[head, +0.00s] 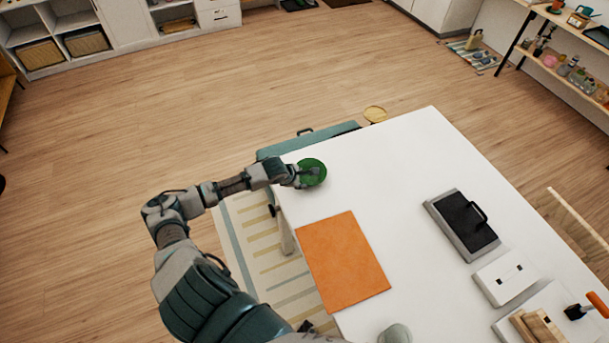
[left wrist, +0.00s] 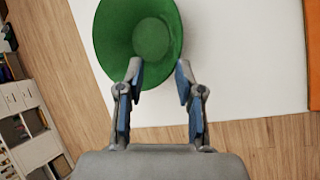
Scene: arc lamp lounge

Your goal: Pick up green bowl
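The green bowl (head: 314,168) sits near the far left corner of the white table (head: 385,165). My left arm reaches over the table's left edge to it, and my left gripper (head: 303,176) is at the bowl's near left side. In the left wrist view the bowl (left wrist: 112,35) fills the upper middle, its round hollow facing the camera. There the left gripper (left wrist: 158,76) is open, its two fingertips apart and overlapping the bowl's lower part. Whether the fingers touch the bowl I cannot tell. My right gripper does not show.
An orange mat (head: 343,262) lies nearer on the table. A black-topped tray with a handle (head: 463,225), a white box (head: 505,278) and wooden pieces (head: 538,327) stand to the right. The tabletop right of the bowl is clear.

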